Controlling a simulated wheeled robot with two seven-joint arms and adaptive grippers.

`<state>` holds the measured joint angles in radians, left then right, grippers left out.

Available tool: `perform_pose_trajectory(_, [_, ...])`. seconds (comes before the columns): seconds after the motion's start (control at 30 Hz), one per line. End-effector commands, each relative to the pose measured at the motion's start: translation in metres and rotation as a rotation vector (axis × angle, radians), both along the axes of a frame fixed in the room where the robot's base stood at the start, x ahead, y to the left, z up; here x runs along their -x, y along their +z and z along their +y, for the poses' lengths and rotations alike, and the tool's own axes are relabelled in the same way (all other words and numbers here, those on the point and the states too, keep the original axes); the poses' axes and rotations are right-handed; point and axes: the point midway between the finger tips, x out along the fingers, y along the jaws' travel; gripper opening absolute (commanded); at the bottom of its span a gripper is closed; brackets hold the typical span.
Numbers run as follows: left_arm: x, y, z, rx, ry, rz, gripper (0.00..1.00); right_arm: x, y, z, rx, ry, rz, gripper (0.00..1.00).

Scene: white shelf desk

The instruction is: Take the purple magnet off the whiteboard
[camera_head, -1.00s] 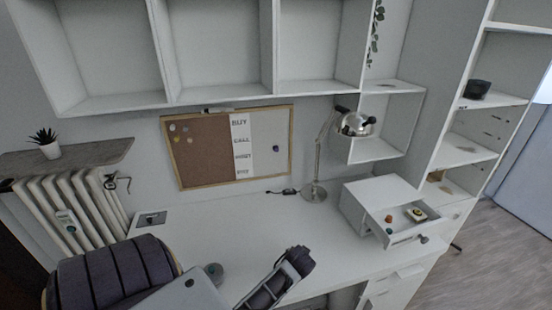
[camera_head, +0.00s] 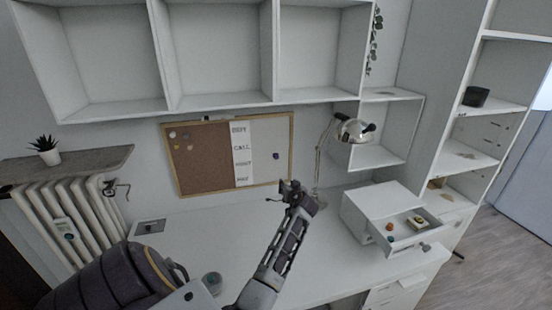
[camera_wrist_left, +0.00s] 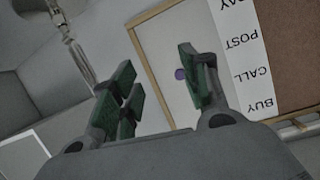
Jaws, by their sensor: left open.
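The whiteboard (camera_head: 266,165) is the pale right part of a wood-framed board on the wall. The purple magnet (camera_head: 276,156) is a small dark dot on it, right of the printed labels. In the left wrist view the magnet (camera_wrist_left: 180,74) shows beside the inner side of the right-hand finger, which comes close to covering it. My left gripper (camera_head: 300,190) is raised above the desk, below and right of the magnet in the head view. In the wrist view the left gripper (camera_wrist_left: 158,90) is open, its green-padded fingers apart with nothing between them touching. My right gripper is not seen.
A chrome lamp (camera_head: 354,131) stands on the desk just right of the left gripper. A white drawer unit (camera_head: 383,205) with an open drawer holding small items is farther right. Shelves (camera_head: 220,100) hang above the board. The desk's left middle (camera_head: 215,235) is mostly clear.

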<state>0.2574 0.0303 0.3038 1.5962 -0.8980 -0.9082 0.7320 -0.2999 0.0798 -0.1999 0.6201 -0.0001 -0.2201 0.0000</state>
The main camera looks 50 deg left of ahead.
Motion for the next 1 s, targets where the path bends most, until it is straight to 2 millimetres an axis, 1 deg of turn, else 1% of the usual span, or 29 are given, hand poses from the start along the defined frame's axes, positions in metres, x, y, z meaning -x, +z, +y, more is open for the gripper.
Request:
perform_pose_trajectory(0.03, [-0.006, 0.010, 0.008, -0.007, 0.018, -0.029, 0.45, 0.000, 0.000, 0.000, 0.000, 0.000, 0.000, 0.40])
perform_pose_trajectory(0.2, [-0.021, 0.040, 0.030, -0.029, 0.070, -0.115, 0.45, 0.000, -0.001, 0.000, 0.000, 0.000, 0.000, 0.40])
perform_pose_trajectory(0.3, [-0.027, 0.053, 0.039, -0.040, 0.090, -0.150, 0.45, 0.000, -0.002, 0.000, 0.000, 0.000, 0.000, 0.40])
perform_pose_trajectory(0.4, [-0.031, 0.061, 0.045, -0.046, 0.103, -0.174, 0.45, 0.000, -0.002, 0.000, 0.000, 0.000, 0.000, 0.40])
perform_pose_trajectory(0.57, [-0.033, 0.066, 0.048, -0.050, 0.109, -0.187, 0.45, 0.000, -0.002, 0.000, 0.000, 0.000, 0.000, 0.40])
perform_pose_trajectory(1.0, [-0.032, 0.065, 0.047, -0.050, 0.108, -0.184, 0.45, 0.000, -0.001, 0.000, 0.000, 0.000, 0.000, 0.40])
